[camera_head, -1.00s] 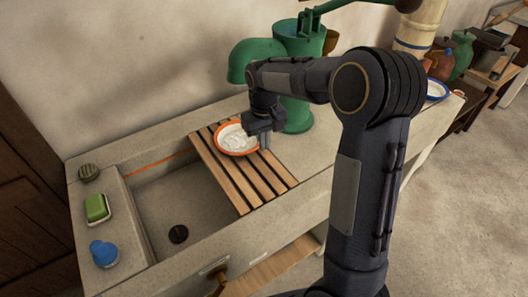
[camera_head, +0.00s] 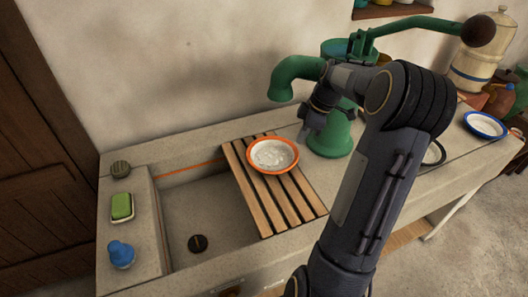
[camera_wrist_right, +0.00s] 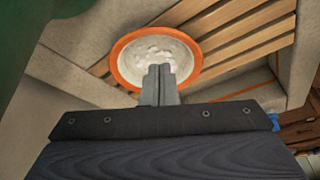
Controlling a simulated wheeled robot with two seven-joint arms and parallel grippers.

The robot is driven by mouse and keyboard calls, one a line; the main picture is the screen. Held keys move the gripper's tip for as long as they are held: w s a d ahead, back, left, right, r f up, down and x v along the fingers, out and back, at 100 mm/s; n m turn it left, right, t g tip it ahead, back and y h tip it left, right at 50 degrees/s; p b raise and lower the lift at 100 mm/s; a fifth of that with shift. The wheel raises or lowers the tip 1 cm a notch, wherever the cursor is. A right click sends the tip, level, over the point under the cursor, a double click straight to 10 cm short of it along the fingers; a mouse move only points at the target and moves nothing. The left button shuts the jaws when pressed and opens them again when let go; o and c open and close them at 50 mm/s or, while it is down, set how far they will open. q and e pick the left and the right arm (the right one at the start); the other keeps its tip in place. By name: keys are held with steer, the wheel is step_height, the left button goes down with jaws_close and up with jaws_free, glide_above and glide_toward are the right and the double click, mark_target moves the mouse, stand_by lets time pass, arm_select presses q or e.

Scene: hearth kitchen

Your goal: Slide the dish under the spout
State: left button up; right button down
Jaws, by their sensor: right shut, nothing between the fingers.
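The dish (camera_head: 273,155) is a shallow bowl with an orange rim and whitish contents. It rests upright on the slatted wooden rack (camera_head: 268,209), at its back end. The green spout (camera_head: 290,79) curves down above and behind the dish; I cannot tell whether its mouth is exactly over it. My right gripper (camera_head: 308,136) is raised just right of the dish, apart from it in the head view. In the right wrist view its shut, empty fingers (camera_wrist_right: 160,76) overlap the near rim of the dish (camera_wrist_right: 125,53). My left gripper is not in view.
The rack bridges the stone sink (camera_head: 200,215). The green pump body (camera_head: 330,140) stands behind my right arm. A blue-rimmed bowl (camera_head: 485,125) sits far right.

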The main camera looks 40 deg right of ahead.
mark_target(295, 158)
steer(key=x, duration=1)
steer(key=shift+d+p, duration=0.1)
steer(key=shift+p, duration=0.2)
steer(key=shift+s+d+f+b, duration=0.15)
steer(key=shift+s+d+b, duration=0.4)
steer(key=shift+d+b, duration=0.1)
steer(key=shift+s, duration=0.2)
